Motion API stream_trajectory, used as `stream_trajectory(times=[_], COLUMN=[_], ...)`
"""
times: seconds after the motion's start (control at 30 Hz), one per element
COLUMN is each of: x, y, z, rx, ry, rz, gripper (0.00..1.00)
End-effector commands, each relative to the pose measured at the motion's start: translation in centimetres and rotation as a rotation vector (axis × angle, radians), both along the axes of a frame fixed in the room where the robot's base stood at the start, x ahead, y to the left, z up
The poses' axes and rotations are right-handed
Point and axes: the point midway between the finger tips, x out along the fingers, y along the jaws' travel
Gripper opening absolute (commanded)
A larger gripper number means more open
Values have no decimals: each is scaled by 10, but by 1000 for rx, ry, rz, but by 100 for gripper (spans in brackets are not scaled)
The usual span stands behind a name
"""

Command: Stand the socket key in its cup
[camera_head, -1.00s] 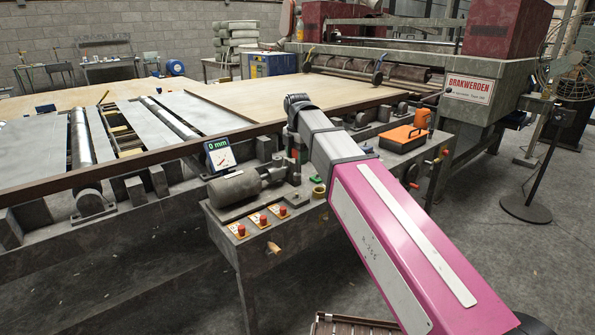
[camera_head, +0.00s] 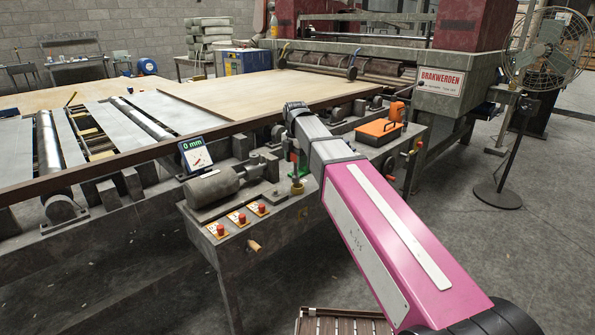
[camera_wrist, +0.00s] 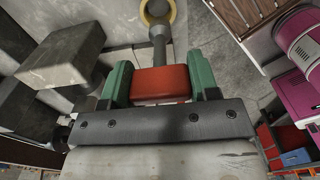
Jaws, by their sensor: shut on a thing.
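My gripper (camera_wrist: 162,78) has green fingers, shut on the red handle of the socket key (camera_wrist: 160,88) in the wrist view. The key's grey shaft runs from the handle towards the yellow, ring-shaped cup (camera_wrist: 146,14). The shaft's far end overlaps the near rim of the cup; I cannot tell whether it is inside or above it. In the head view the cup (camera_head: 297,189) stands on the machine's side bench, directly below my gripper (camera_head: 296,160). There the shaft looks upright over the cup, and my arm partly covers the key.
A grey motor (camera_head: 212,187) and several red push buttons (camera_head: 240,217) are left of the cup. A gauge reading 0 mm (camera_head: 195,155) stands behind them. An orange case (camera_head: 379,132) sits to the right on the bench. A slatted crate (camera_head: 340,322) is on the floor in front.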

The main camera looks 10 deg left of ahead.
Motion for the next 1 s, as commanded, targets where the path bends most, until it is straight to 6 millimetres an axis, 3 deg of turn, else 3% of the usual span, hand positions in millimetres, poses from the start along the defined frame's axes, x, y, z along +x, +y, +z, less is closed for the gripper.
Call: stream_trajectory(times=[0.27, 0.53, 0.93, 0.97, 1.0], x=[9, 8, 9, 9, 9], y=[-7, -6, -6, -6, -6], z=[-13, -45, -50, -50, -50], rx=[0, 0, 0, 1, 1], ry=[0, 1, 0, -1, -1], rz=[2, 1, 1, 1, 1], gripper=[31, 31, 31, 58, 71])
